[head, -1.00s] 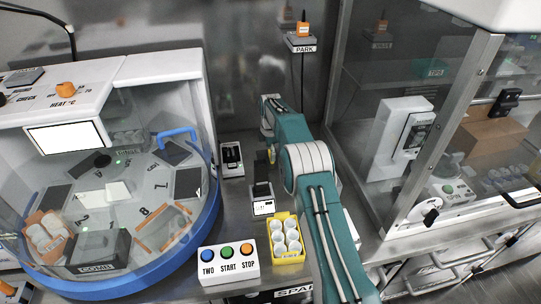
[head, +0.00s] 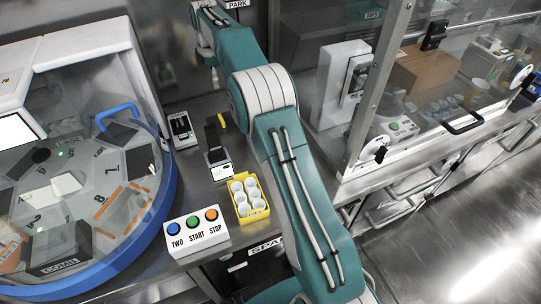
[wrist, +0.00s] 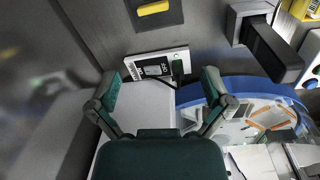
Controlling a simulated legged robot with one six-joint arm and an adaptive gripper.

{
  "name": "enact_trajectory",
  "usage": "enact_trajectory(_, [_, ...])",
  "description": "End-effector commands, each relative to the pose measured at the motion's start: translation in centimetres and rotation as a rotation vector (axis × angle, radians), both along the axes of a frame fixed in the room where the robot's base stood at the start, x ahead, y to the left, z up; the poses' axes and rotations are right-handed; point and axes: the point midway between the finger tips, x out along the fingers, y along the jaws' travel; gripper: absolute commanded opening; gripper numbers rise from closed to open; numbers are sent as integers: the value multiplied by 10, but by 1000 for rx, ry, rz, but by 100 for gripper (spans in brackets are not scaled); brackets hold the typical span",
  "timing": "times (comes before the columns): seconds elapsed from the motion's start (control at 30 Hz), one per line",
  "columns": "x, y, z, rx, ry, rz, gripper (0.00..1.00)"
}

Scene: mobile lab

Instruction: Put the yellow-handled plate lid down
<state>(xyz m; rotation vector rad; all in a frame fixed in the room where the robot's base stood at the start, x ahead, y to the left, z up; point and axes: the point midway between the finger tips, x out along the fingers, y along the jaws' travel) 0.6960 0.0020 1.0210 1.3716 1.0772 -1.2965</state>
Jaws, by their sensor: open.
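The plate lid is a dark flat rectangle with a yellow bar handle (wrist: 152,8), cut off by the top edge of the wrist view. It looks flat on the grey bench surface. In the head view its yellow handle (head: 222,122) shows beside my arm, behind a black-topped device; the dark plate is hard to make out there. My gripper (wrist: 160,88) is open, with its two green fingers wide apart and nothing between them. The lid is apart from the fingers, beyond them.
A white device with a dark screen (wrist: 157,67) lies beyond the fingertips. A black-topped device (head: 218,160), a yellow rack of white cups (head: 247,197) and a button box (head: 195,230) stand nearby. The blue-rimmed carousel (head: 165,190) is left, a glass cabinet right.

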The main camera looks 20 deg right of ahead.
Motion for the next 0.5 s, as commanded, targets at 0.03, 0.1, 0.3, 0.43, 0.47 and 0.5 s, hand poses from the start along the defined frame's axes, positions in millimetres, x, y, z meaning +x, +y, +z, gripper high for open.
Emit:
enact_trajectory(0.03, [-7,0,14,3,-12,-31,100])
enact_trajectory(0.1, [-17,0,29,6,-27,-79,100])
enact_trajectory(0.3, [-49,0,70,20,-70,-215,100])
enact_trajectory(0.43, [-73,0,92,32,-96,-303,100])
enact_trajectory(0.47, [-79,0,97,35,-103,-323,100])
enact_trajectory(0.5, [-87,0,103,40,-112,-349,100])
